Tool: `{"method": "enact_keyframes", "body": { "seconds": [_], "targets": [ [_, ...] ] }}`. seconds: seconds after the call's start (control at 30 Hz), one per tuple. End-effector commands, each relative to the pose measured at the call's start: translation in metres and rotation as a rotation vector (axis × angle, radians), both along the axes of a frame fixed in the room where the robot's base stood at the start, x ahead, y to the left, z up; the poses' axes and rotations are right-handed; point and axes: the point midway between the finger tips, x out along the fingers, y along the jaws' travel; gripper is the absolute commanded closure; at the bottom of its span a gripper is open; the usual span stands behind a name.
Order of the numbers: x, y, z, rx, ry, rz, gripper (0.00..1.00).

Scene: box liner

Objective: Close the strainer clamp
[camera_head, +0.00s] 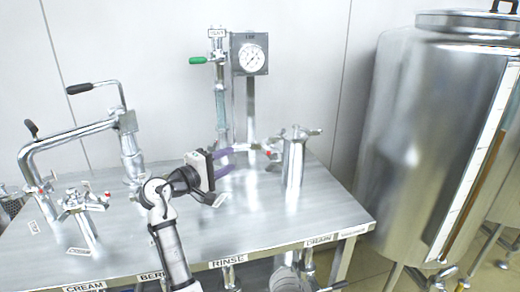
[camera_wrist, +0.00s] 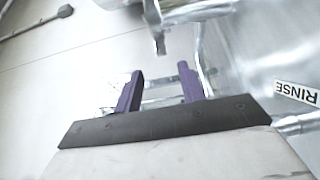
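My gripper (camera_head: 231,160) is at the middle of the bench in the head view, its purple fingers pointing right. In the wrist view the fingers of my gripper (camera_wrist: 160,82) stand apart with no object held between them. A steel upright cylinder (camera_head: 293,163), which may be the strainer, stands to the right of the fingers. A red-tipped clamp fitting (camera_head: 268,152) sits between it and my gripper, apart from the fingers. I cannot tell for sure whether this is the strainer clamp, or whether it is open or shut.
A gauge (camera_head: 251,56) and a green-handled valve (camera_head: 197,60) rise behind my gripper. Bent piping (camera_head: 75,134) and another capped fitting (camera_head: 84,210) stand on the left of the steel bench (camera_head: 255,225). A large tank (camera_head: 420,140) stands at right. The wrist view shows a RINSE label (camera_wrist: 298,92).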

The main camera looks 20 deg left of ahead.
Motion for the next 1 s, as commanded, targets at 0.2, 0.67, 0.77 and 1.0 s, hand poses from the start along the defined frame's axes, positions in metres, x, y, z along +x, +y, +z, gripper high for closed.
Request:
{"method": "enact_keyframes", "body": {
  "seconds": [0.2, 0.67, 0.77, 1.0],
  "targets": [
    [0.025, -0.014, 0.002, -0.002, 0.004, -0.007, 0.60],
    [0.107, -0.051, 0.003, 0.001, 0.002, -0.003, 0.60],
    [0.116, -0.055, 0.002, 0.000, 0.001, -0.002, 0.60],
    [0.123, -0.058, 0.000, 0.001, 0.000, 0.000, 0.60]
  ]
}}
